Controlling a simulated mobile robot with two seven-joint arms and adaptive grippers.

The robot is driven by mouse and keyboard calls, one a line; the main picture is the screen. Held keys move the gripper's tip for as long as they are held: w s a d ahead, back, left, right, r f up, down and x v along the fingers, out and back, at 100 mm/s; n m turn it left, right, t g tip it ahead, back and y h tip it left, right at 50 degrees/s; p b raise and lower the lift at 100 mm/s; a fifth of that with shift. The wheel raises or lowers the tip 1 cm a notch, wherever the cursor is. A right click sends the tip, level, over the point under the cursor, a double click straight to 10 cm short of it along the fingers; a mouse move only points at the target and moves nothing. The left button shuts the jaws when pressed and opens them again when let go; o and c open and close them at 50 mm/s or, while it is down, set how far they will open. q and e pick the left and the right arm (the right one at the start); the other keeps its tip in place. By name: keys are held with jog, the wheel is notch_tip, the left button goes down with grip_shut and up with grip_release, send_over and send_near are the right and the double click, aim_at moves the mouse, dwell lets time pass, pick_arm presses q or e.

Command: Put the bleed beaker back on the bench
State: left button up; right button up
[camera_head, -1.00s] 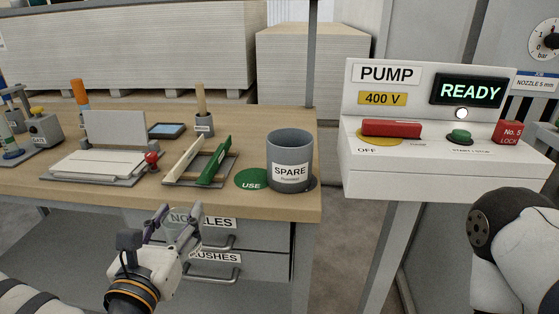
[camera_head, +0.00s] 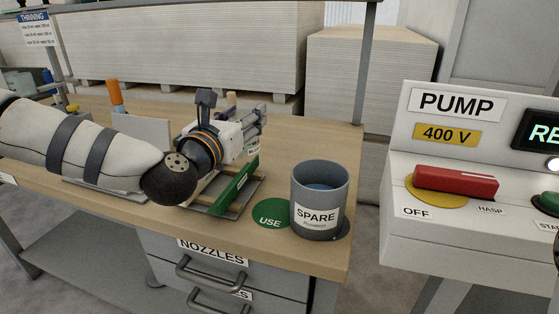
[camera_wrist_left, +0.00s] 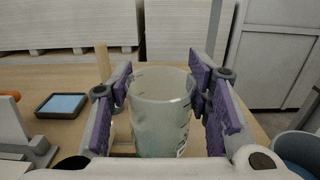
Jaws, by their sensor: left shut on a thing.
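The bleed beaker (camera_wrist_left: 160,105), a clear, faintly greenish cup, stands upright between the purple pads of my left gripper in the left wrist view. My left gripper (camera_head: 258,122) is shut on it, and in the head view it is over the back of the wooden bench (camera_head: 300,258), behind the green-handled tool. The beaker's base is hidden, so I cannot tell whether it touches the bench. In the head view the beaker is mostly hidden by the gripper. My right gripper is out of view.
A grey SPARE pot (camera_head: 319,200) stands at the bench's right end beside a green USE disc (camera_head: 271,213). A green tool (camera_head: 235,187) lies in a tray below my left wrist. A dark tablet (camera_wrist_left: 62,105) lies left of the beaker. The PUMP box (camera_head: 450,180) stands right.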

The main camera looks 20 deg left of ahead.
pick_arm(q)
jog(key=shift+w+d+f+b, duration=0.25)
jog(key=shift+w+d+f, duration=0.65)
jog(key=shift+f, duration=0.95)
jog(key=shift+w+d+f+b, duration=0.3)
jog(key=shift+w+d+f, duration=0.55)
jog(key=shift+f, duration=1)
jog(key=shift+w+d+f+b, duration=0.25)
jog(key=shift+w+d+f, duration=0.65)
jog(key=shift+f, duration=0.95)
jog(key=o, duration=1.3)
jog(key=shift+s, duration=0.1)
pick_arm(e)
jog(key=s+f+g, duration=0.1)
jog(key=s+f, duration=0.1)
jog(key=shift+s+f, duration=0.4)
pick_arm(q)
jog(key=shift+r, duration=0.2)
jog(key=s+p, duration=0.1)
jog(key=s, duration=0.9)
jog(key=shift+s+a, duration=0.1)
jog(key=shift+s, duration=0.25)
jog(key=shift+s+a, duration=0.1)
jog(key=shift+s, duration=0.55)
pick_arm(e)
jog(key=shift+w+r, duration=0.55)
